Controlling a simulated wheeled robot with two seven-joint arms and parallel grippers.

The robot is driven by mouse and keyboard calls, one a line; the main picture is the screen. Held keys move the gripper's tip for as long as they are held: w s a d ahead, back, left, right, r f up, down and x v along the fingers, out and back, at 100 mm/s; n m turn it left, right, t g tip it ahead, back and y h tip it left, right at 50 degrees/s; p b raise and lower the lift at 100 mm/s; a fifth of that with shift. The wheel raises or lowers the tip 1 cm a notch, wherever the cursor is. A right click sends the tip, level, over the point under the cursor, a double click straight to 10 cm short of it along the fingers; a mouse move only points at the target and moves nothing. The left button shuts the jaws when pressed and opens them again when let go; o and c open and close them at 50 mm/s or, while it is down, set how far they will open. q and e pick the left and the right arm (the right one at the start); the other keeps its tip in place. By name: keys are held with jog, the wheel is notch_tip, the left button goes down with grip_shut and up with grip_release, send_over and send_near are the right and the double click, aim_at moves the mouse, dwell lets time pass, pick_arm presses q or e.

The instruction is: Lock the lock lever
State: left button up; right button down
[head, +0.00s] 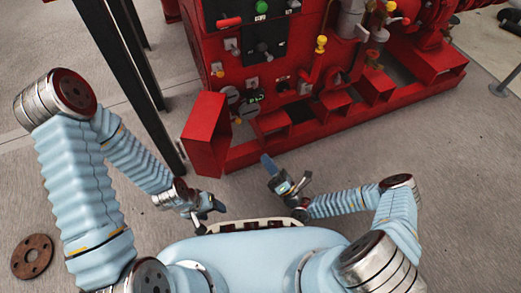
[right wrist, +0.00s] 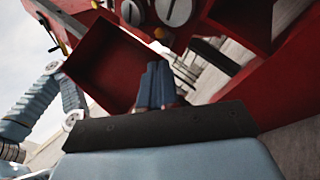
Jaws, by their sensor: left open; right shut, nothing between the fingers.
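The red pumpset panel (head: 262,50) stands in front of me and carries several levers and knobs. A red-handled lever (head: 229,22) is at its upper left. A yellow-tipped lever (head: 321,44) stands at its right. I cannot tell which part is the lock lever. My right gripper (head: 267,163) is shut and empty, in front of and below the panel, touching nothing I can make out. Its blue fingers also show together in the right wrist view (right wrist: 157,82). My left gripper (head: 214,205) is open and empty, low near my body, apart from the panel.
An open-fronted red box (head: 206,133) juts out at the pumpset's lower left, and shows in the right wrist view (right wrist: 105,65). A red base frame (head: 345,123) runs along the floor. Black posts (head: 135,80) stand at left. A rusty flange (head: 32,257) lies on the floor.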

pick_arm(q)
jog(key=shift+f+b, duration=0.5)
pick_arm(e)
jog(key=x, duration=1.2)
jog(key=shift+r, duration=0.15)
jog(key=shift+w+a, duration=0.1)
